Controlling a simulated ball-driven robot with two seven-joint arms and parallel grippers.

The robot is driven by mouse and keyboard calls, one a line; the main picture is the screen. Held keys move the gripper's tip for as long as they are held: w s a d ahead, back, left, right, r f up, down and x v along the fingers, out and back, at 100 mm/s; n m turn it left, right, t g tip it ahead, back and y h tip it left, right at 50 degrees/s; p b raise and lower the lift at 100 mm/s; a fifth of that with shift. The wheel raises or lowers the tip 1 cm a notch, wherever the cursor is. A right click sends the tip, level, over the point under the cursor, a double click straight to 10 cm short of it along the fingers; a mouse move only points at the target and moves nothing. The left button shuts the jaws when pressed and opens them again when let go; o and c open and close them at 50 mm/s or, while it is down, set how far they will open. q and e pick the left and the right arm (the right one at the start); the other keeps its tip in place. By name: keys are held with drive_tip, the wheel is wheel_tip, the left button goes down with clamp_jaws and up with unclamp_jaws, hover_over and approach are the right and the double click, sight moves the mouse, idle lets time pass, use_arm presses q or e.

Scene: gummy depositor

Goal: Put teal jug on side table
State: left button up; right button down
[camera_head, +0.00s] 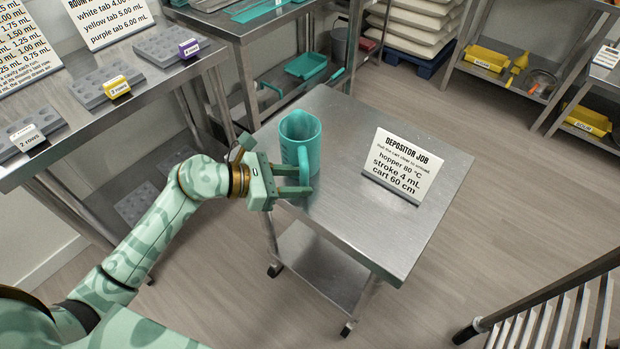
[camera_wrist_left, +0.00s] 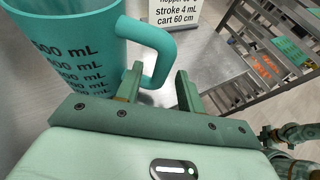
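The teal jug (camera_head: 301,137) stands upright on the small steel table (camera_head: 345,125), near its left edge. The left wrist view shows the jug (camera_wrist_left: 70,45) close up, with black mL marks and its handle (camera_wrist_left: 160,45) towards the fingers. My left gripper (camera_head: 298,180) is at the jug's near side, by the handle. Its two fingers are apart, and the lower part of the handle shows between them in the left wrist view (camera_wrist_left: 158,90). I see no firm grip on it. My right gripper is not in the head view.
A white "DEPOSITOR JOB" sign (camera_head: 403,165) stands on the same table, right of the jug. A steel bench (camera_head: 120,75) with grey moulds is at the left. Another bench (camera_head: 240,25) stands behind. A slatted rack (camera_head: 560,315) is at the lower right. Open floor lies to the right.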

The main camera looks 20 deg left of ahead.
use_arm(q)
drive_tip(key=v, duration=0.8)
drive_tip(key=a+f+n+t+y, duration=0.2)
drive_tip(key=a+f+n+t, duration=0.2)
drive_tip(key=f+n, duration=1.05)
drive_tip(key=s+a+f+n+g+y, duration=0.1)
drive_tip(key=s+a+f+n+y, duration=0.15)
drive_tip(key=s+f+n, duration=0.4)
drive_tip(key=s+a+f+n+y, duration=0.1)
drive_tip(key=s+f+n+y, duration=0.25)
drive_tip(key=f+n, duration=0.5)
drive_tip(key=s+f+n+g+y, duration=0.2)
drive_tip(key=s+f+n+g, duration=0.4)
drive_tip(key=s+f, duration=0.8)
drive_tip(key=s+d+f+n+g, duration=0.1)
drive_tip(key=s+n, duration=0.3)
drive_tip(key=s, duration=0.6)
drive_tip(key=s+d+f+n+g, duration=0.2)
drive_tip(key=s+d+n+g, duration=0.1)
drive_tip(key=s, duration=0.8)
drive_tip(key=shift+d+f+n+g+y+p, duration=0.25)
drive_tip(key=shift+d+n+g+y+p, duration=0.1)
drive_tip(key=shift+d+g+y+p, duration=0.15)
